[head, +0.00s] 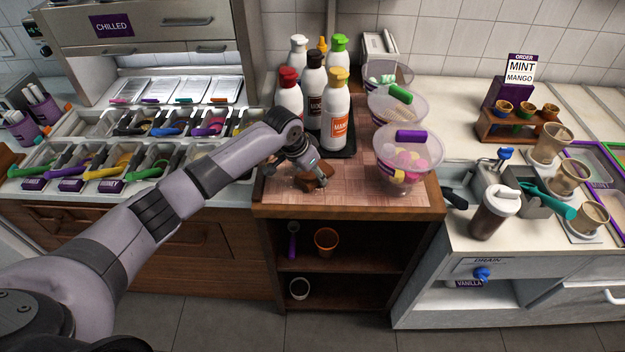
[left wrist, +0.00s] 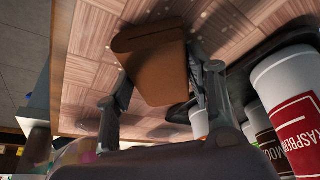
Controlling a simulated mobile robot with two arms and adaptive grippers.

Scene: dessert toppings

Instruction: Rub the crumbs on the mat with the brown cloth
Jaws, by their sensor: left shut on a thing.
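My left gripper (head: 309,181) is over the front left part of the mat, shut on the brown cloth (head: 318,172). In the left wrist view the cloth (left wrist: 155,65) is a folded brown block between the two fingers of the left gripper (left wrist: 158,85). The mat (left wrist: 90,55) has a pink-brown wood-tile pattern; it also shows in the head view (head: 350,192). Pale crumbs (left wrist: 205,14) are scattered on the mat near the cloth. Whether the cloth touches the mat is hard to tell. My right gripper is not in view.
Several sauce bottles (head: 336,115) stand on a dark tray just behind the gripper. Clear bowls (head: 404,165) with coloured lids or handles stand on the right. Topping bins (head: 140,160) are on the left. The mat's front strip between gripper and bowls is clear.

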